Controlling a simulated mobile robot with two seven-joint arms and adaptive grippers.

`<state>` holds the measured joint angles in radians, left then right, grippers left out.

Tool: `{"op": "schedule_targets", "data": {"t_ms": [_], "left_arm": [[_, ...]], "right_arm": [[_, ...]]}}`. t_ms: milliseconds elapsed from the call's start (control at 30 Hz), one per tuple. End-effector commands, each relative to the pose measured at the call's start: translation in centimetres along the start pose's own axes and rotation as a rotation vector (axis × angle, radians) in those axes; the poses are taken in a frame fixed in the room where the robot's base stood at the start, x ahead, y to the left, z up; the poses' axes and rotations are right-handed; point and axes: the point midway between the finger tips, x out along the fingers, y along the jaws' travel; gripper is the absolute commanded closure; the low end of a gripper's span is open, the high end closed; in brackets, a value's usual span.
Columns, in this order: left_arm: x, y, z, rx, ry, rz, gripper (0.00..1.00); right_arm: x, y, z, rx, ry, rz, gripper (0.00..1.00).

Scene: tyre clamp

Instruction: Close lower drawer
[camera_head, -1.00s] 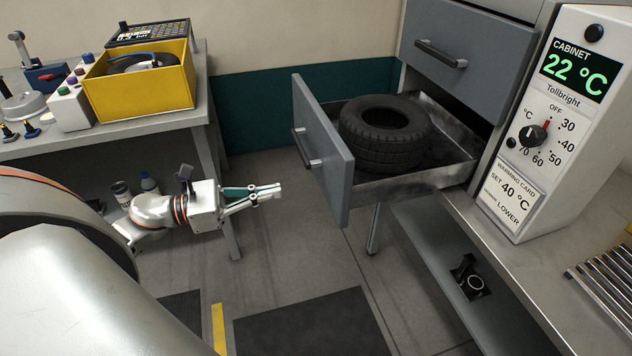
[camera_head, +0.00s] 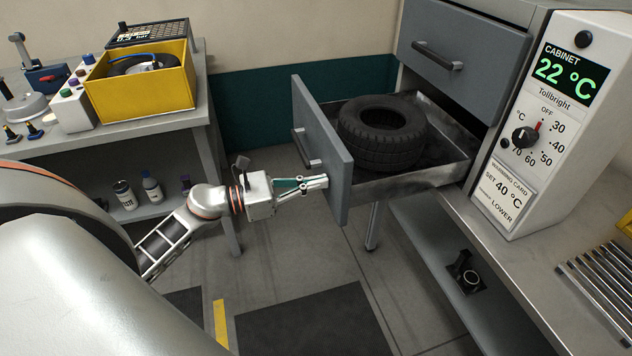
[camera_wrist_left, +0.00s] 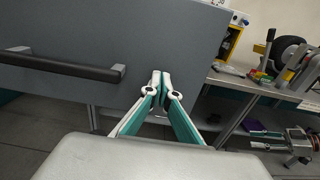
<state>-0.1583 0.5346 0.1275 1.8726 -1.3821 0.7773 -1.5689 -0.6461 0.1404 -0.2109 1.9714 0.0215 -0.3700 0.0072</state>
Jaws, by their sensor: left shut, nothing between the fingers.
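The lower drawer (camera_head: 338,172) is pulled well out of the grey cabinet, with a black tyre (camera_head: 384,134) lying in its tray. Its grey front carries a dark bar handle (camera_head: 304,148). My left gripper (camera_head: 322,182) is shut and empty, its tips at the drawer front, low and to the near side of the handle; whether they touch it I cannot tell. In the left wrist view the shut fingers (camera_wrist_left: 161,76) point at the grey drawer front (camera_wrist_left: 150,40), to the right of the handle (camera_wrist_left: 65,66).
The upper drawer (camera_head: 470,60) is shut. A white cabinet control box (camera_head: 540,120) stands on the bench at right. A workbench at left holds a yellow bin (camera_head: 140,90); bottles (camera_head: 152,186) stand on its lower shelf. Floor between bench and drawer is open.

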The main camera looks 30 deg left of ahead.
Motion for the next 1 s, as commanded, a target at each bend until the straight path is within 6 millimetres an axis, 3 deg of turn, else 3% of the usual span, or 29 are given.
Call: {"op": "schedule_targets", "data": {"t_ms": [267, 467, 1000], "left_arm": [[0.8, 0.0, 0.0, 0.000, -0.001, -0.002, 1.00], [3.9, 0.0, 0.1, 0.003, -0.003, -0.003, 1.00], [18.6, -0.1, 0.1, 0.001, -0.003, -0.002, 1.00]], "right_arm": [[0.1, 0.0, 0.1, -0.002, -0.003, 0.000, 0.60], [0.2, 0.0, 0.4, -0.003, -0.005, 0.001, 0.60], [0.7, 0.2, 1.1, -0.012, -0.007, 0.006, 0.60]]}}
